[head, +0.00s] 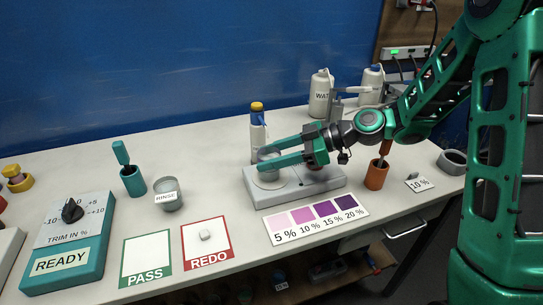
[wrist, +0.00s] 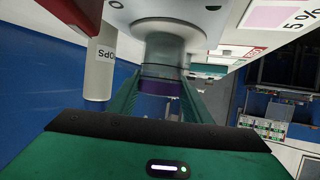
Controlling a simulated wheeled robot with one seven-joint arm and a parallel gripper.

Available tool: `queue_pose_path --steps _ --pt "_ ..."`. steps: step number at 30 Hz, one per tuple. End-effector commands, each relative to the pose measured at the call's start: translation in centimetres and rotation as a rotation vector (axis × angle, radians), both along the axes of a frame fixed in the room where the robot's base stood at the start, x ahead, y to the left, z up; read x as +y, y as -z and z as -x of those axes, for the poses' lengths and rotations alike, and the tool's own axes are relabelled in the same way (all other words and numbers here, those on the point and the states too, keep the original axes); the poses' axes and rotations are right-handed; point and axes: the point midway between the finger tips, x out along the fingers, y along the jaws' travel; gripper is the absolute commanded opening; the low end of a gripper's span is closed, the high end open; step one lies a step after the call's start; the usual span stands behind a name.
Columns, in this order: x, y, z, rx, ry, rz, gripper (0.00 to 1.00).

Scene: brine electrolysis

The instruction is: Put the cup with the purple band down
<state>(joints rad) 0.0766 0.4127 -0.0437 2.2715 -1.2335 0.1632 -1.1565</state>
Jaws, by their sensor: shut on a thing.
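My gripper (head: 265,160) reaches in from the right and is shut on a small greyish cup (head: 268,174). The cup is upright, at the left end of the pale grey device (head: 308,187) on the table. In the wrist view the cup (wrist: 165,60) is between my two fingers, and its purple band (wrist: 158,88) shows between them. The cup's base is close to the round spot on the device; I cannot tell if it touches. In the head view the fingers hide the cup's upper part and band.
A bottle with a blue and yellow top (head: 257,130) stands close behind the device. The colour card (head: 315,219) lies in front. A RINSE cup (head: 168,194), PASS mat (head: 146,258) and REDO mat (head: 207,244) are left. A brown pot (head: 376,175) is right.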

Motion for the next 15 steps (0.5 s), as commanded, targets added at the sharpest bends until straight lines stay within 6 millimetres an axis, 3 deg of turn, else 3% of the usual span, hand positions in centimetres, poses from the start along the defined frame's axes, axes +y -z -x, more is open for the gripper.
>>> queue_pose_path --steps 9,10,12,15 --pt "0.01 0.16 -0.01 -0.001 0.001 -0.001 0.13" --pt "0.0 0.17 -0.01 -0.001 0.001 0.0 0.49" --pt "0.0 0.15 -0.01 -0.001 0.001 0.0 0.63" --pt "-0.01 0.15 -0.01 -0.001 0.001 0.0 0.63"
